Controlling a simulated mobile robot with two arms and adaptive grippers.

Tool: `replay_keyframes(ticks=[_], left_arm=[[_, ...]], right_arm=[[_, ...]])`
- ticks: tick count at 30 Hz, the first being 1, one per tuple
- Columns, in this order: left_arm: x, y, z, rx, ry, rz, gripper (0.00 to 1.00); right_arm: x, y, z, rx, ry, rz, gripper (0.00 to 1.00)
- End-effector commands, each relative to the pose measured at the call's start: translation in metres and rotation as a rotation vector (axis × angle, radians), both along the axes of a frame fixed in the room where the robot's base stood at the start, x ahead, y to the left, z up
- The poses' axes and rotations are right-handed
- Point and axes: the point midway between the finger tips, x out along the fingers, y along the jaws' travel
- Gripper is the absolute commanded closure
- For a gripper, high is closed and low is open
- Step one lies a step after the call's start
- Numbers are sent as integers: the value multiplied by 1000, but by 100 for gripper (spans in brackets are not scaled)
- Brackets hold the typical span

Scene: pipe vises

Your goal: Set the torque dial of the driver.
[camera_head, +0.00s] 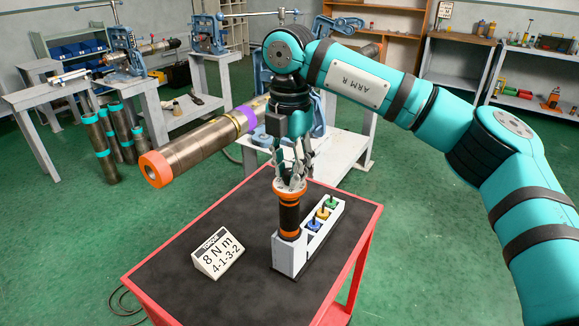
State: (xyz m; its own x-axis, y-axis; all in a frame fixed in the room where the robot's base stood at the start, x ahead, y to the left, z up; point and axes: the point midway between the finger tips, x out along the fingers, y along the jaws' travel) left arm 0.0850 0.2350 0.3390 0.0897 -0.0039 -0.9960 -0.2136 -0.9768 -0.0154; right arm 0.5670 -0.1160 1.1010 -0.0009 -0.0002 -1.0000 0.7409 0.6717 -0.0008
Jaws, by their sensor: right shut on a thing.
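The driver (289,215), a black upright cylinder with orange bands, stands in the front end of a white holder (288,257) on the table. Its wide orange top with a pale face (290,187) looks like the torque dial; its markings are too small to read. My right gripper (291,178) points down from above and is shut on the top of the driver. Its fingers hide part of the top. A tilted white card (218,257) to the left of the holder reads "8 N m" and "4-1-3-2". My left gripper is not in view.
Blue (313,225), yellow (323,214) and green (331,202) pieces sit in the holder behind the driver. The red-edged table (185,285) has bare dark room around card and holder. A large pipe (195,149) with an orange end juts out behind, left of my right arm.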

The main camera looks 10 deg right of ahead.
Motion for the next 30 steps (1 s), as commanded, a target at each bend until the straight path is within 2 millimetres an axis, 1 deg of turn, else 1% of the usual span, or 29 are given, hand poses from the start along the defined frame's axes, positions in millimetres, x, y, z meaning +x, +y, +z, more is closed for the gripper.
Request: replay_keyframes(ticks=[10,11,15,16,23,25,28,30], left_arm=[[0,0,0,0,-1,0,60],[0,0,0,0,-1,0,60],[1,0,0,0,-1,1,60],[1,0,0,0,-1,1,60],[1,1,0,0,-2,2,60],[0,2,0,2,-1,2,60],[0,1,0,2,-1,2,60],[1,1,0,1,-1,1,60]], right_arm=[[0,0,1,1,-2,-1,100],[0,0,1,1,-2,-1,69],[0,0,1,0,-1,-1,51],[0,0,1,1,-1,-1,49],[0,0,1,1,-1,0,49],[0,0,3,0,-1,-1,49],[1,0,14,1,-4,-1,49],[1,0,26,2,-5,-1,49]])
